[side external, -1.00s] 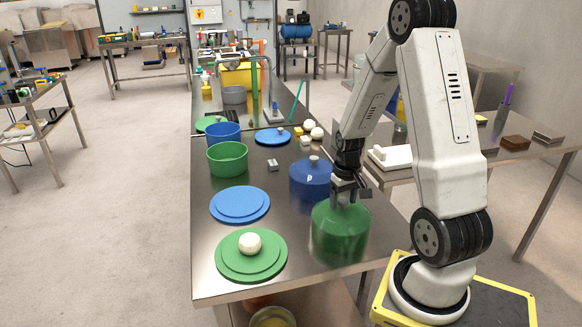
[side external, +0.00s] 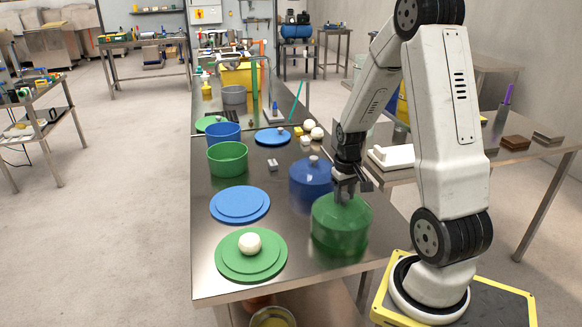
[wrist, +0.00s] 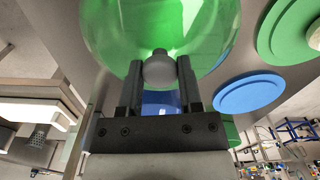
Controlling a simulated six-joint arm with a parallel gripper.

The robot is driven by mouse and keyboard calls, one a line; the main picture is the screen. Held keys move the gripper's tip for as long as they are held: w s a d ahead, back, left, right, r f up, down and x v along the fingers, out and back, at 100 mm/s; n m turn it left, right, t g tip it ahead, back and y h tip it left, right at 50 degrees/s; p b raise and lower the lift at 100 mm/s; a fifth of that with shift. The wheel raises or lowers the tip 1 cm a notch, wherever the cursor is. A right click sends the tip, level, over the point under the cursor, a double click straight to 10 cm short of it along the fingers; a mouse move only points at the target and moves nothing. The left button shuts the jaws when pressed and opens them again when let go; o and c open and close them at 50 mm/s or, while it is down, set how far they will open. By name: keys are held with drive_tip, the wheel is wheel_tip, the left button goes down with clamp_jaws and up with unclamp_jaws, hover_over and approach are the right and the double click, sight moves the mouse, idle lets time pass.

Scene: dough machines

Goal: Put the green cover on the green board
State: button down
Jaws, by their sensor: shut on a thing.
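The green cover (side external: 341,229) is a translucent dome with a knob at the near right of the bench. My gripper (side external: 345,194) is over it, shut on its knob. In the wrist view, the grey knob (wrist: 160,69) sits between the fingers and the green cover (wrist: 160,25) fills the top. The cover looks slightly above the bench, upright. The green board (side external: 229,262) is a stepped disc at the near left, with a white dough ball (side external: 250,243) on it. The board also shows at the right of the wrist view (wrist: 285,35).
A blue cover (side external: 309,176) stands just behind the green one. A blue board (side external: 240,204) lies behind the green board. A green bowl (side external: 227,159) and a blue bowl (side external: 223,134) stand farther back. The bench between the green cover and green board is clear.

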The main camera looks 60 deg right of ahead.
drive_tip(key=shift+r, duration=2.6)
drive_tip(key=w+a+r+n, duration=0.2)
drive_tip(key=w+a+n, duration=0.4)
drive_tip(key=w+a, duration=1.1)
drive_tip(key=shift+w+a, duration=0.2)
drive_tip(key=shift+a, duration=1.05)
drive_tip(key=shift+f, duration=0.25)
drive_tip(key=shift+f, duration=2.9)
drive_tip(key=shift+f, duration=0.95)
